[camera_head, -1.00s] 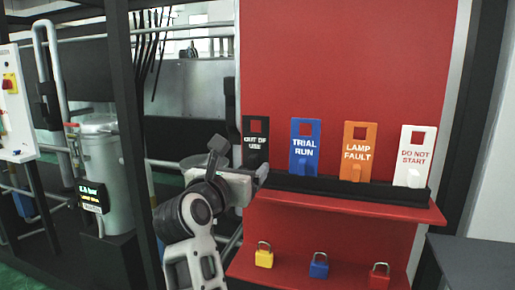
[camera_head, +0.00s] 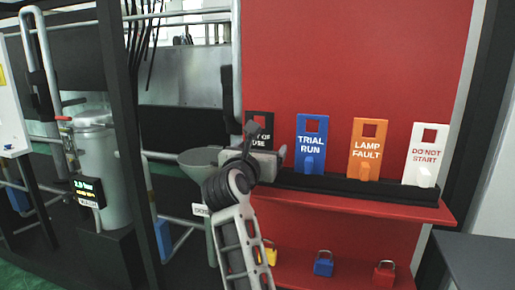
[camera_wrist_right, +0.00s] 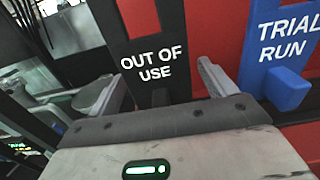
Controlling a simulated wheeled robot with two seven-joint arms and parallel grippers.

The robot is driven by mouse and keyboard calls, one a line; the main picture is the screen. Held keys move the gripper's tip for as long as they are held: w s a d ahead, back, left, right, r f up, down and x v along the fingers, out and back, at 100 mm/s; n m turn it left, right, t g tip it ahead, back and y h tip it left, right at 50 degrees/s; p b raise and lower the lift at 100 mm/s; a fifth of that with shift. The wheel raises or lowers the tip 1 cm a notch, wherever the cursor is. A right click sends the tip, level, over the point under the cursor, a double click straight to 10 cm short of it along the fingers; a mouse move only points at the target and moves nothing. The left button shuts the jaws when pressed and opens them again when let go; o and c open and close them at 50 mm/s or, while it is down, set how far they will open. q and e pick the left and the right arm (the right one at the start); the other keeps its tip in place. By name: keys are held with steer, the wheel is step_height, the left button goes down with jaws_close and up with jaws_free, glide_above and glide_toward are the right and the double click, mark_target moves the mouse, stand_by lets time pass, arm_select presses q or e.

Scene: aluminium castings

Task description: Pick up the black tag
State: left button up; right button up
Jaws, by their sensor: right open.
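The black tag (camera_head: 262,120), lettered OUT OF USE, stands upright at the left end of a black holder (camera_head: 340,187) on the red shelf. My right gripper (camera_head: 266,145) is in front of it and hides its lower left part in the head view. In the right wrist view the black tag (camera_wrist_right: 152,22) stands straight ahead, with its lettering in line with the space between the two fingers of the right gripper (camera_wrist_right: 160,84). The jaws are open, one finger to each side of the tag, with nothing clamped. Whether the fingertips reach the tag is unclear. My left gripper is not in view.
The blue TRIAL RUN tag (camera_head: 312,135) stands close to the right of the black tag. An orange tag (camera_head: 367,140) and a white tag (camera_head: 427,145) follow. Several padlocks sit on the lower red shelf (camera_head: 350,270). A dark post is left of the board.

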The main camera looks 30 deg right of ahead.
steer(key=c, duration=1.1)
